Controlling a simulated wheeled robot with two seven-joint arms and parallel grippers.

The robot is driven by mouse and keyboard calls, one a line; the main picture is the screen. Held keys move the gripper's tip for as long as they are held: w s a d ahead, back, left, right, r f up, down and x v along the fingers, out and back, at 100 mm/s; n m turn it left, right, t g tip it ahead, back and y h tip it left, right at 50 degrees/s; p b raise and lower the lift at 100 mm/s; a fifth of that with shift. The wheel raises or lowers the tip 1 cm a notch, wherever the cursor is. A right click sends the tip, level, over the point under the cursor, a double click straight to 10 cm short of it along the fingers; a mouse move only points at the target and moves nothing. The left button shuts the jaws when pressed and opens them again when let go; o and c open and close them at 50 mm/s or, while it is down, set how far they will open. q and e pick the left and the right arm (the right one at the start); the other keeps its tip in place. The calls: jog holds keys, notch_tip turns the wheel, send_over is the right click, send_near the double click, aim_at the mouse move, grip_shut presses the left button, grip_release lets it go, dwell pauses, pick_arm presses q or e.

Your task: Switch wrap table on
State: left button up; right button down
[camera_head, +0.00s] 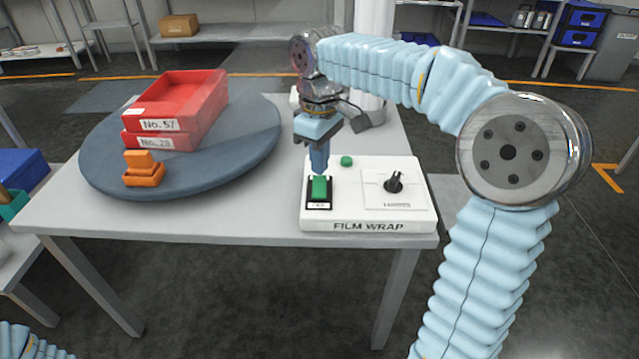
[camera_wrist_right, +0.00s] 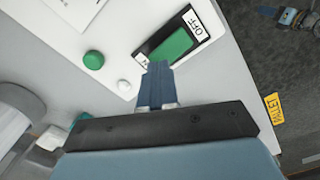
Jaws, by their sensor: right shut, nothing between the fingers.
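The white control box (camera_head: 365,226) marked FILM WRAP sits at the table's front right. Its green rocker switch (camera_head: 319,187) lies in a black frame at the box's left. In the right wrist view the switch (camera_wrist_right: 172,50) has an OFF label at its near end; the label at its far end is partly hidden by my fingers. My right gripper (camera_head: 319,170) is shut and empty, pointing down at the switch's far end. It also shows in the right wrist view (camera_wrist_right: 157,66). I cannot tell whether the tips touch the switch. My left gripper is out of view.
A round green button (camera_head: 346,160) and a black dial (camera_head: 394,181) are also on the box. A grey turntable (camera_head: 255,150) carries stacked red bins (camera_head: 190,100) and an orange item (camera_head: 143,170) on the grey table (camera_head: 230,212). Shelves stand behind.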

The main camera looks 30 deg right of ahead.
aim_at(320, 178)
jog(key=shift+f+b, duration=0.7)
jog(key=shift+f, duration=0.4)
dwell(0.8)
notch_tip(320, 178, up, 5)
jog(key=p, duration=0.4)
jog(key=shift+f+p, duration=0.1)
jog(key=shift+p, duration=0.25)
notch_tip(320, 178, up, 2)
jog(key=shift+r+p, duration=0.2)
jog(key=shift+p, duration=1)
jog(key=shift+f, duration=0.1)
